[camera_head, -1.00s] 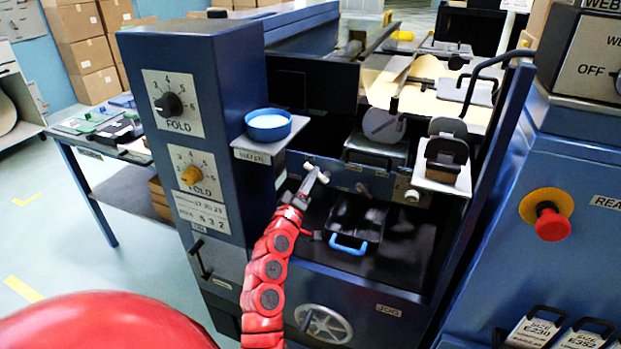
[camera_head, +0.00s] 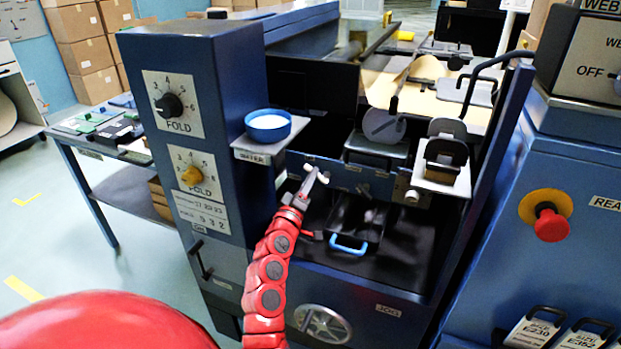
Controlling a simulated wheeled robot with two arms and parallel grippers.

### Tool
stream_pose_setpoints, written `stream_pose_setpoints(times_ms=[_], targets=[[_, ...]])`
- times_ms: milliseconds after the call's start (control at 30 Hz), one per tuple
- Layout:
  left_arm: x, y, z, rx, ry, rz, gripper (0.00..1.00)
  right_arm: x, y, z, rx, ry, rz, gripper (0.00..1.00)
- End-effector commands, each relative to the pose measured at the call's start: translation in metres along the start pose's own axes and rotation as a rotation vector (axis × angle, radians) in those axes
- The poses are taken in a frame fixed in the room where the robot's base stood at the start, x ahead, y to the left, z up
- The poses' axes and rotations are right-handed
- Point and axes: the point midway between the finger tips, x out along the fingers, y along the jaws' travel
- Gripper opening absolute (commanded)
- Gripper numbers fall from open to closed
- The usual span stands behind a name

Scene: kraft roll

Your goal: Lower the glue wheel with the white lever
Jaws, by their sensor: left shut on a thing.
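My left gripper (camera_head: 304,194) reaches up into the blue machine from below. Its jaws are shut on the white lever (camera_head: 320,175), a short pale handle below and to the right of the water shelf. The jaws hide part of the lever. A grey disc (camera_head: 384,125) stands above a grey block to the right; I cannot tell whether it is the glue wheel. My right gripper is not in view.
A blue bowl (camera_head: 268,126) sits on a small shelf just above the gripper. A black tray with a blue handle (camera_head: 349,247) is to the right. A red stop button (camera_head: 551,225) is on the right cabinet. A spoked handwheel (camera_head: 323,324) is below.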

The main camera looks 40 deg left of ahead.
Motion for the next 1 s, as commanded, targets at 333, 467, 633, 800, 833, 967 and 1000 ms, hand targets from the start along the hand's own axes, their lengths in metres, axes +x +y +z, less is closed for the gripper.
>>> stream_pose_setpoints(times_ms=[333,467,633,800,833,967,1000], targets=[[-0.002,-0.006,-0.001,-0.236,0.052,-0.029,0.00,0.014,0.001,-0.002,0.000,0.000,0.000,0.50],[-0.003,-0.009,0.001,-0.358,0.075,-0.043,0.00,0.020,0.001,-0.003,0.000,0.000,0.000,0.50],[-0.004,-0.013,0.004,-0.514,0.105,-0.061,0.00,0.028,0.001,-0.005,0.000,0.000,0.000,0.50],[-0.004,-0.017,0.008,-0.674,0.136,-0.079,0.00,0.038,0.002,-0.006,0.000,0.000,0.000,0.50],[-0.005,-0.017,0.008,-0.701,0.142,-0.082,0.00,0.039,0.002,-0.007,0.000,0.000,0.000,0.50],[-0.006,-0.020,0.011,-0.813,0.166,-0.096,0.00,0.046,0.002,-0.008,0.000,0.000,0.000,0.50],[-0.006,-0.021,0.012,-0.846,0.173,-0.100,0.00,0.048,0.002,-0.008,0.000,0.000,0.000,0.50]])
